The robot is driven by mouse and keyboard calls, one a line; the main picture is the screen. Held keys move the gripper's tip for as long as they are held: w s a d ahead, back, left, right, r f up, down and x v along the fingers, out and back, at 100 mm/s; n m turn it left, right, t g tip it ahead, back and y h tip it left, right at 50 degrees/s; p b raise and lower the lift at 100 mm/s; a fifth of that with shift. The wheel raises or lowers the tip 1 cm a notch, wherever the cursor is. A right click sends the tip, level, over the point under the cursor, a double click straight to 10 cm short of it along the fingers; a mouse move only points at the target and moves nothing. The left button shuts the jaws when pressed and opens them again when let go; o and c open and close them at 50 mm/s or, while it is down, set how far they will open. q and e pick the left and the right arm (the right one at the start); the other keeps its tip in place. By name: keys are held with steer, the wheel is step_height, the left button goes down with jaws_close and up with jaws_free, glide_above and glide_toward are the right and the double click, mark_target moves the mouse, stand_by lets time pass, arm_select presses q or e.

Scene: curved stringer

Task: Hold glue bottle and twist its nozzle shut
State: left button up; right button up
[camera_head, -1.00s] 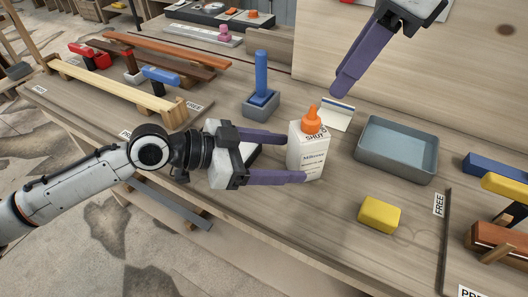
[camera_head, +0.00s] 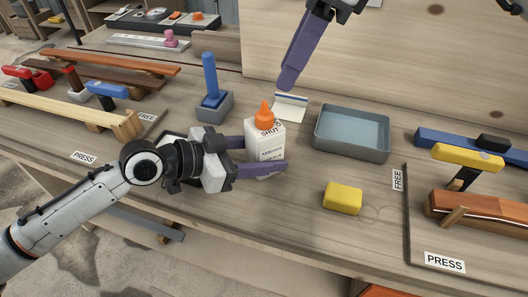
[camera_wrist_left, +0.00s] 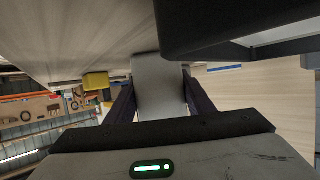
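The white glue bottle (camera_head: 264,150) stands upright on the bench, with an orange nozzle (camera_head: 265,113) on top and the word SHUT on its upper face. My left gripper (camera_head: 268,156) reaches it from the left, one purple finger on each side of its body. In the left wrist view the pale bottle (camera_wrist_left: 158,84) fills the space between the fingertips (camera_wrist_left: 158,92), which look pressed against its sides. My right gripper (camera_head: 287,82) points down above and to the right of the nozzle, apart from it. Its fingers overlap in view, so their gap is hidden.
A grey-blue tray (camera_head: 351,151) lies right of the bottle, and a yellow block (camera_head: 342,198) in front of it. A blue-handled tool in a grey holder (camera_head: 214,105) stands behind left. A white card (camera_head: 291,106) is behind the bottle. Clamped wooden strips lie at both sides.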

steer(key=o, duration=0.4)
steer(key=shift+c, duration=0.2)
steer(key=n+t+h, duration=0.4)
steer(key=n+h, duration=0.2)
steer(key=n, duration=0.9)
glide_toward(263, 109)
steer(key=x, duration=1)
steer(key=shift+g, duration=0.3)
steer(key=c, duration=1.1)
